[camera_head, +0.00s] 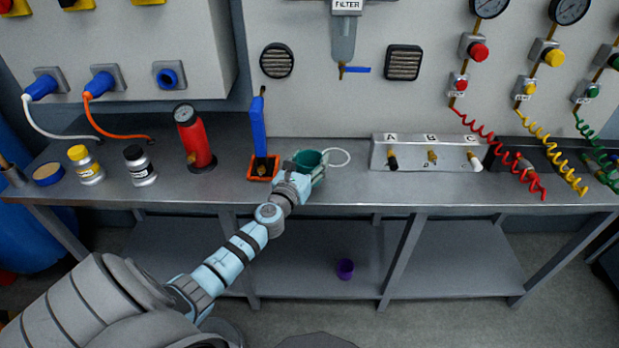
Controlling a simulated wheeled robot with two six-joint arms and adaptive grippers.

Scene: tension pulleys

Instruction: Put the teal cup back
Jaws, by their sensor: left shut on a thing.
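The teal cup (307,158) is at the bench top, near the middle of the view, with its open rim facing up. My left gripper (305,174) reaches over the bench's front edge and is shut on the cup. The gripper hides the cup's lower front, so I cannot tell whether it touches the bench. A pale ring (338,157) shows just right of the cup. My right gripper is not in view.
A red cylinder (188,135) is farther left. The A-B-C block (427,153) stands right.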

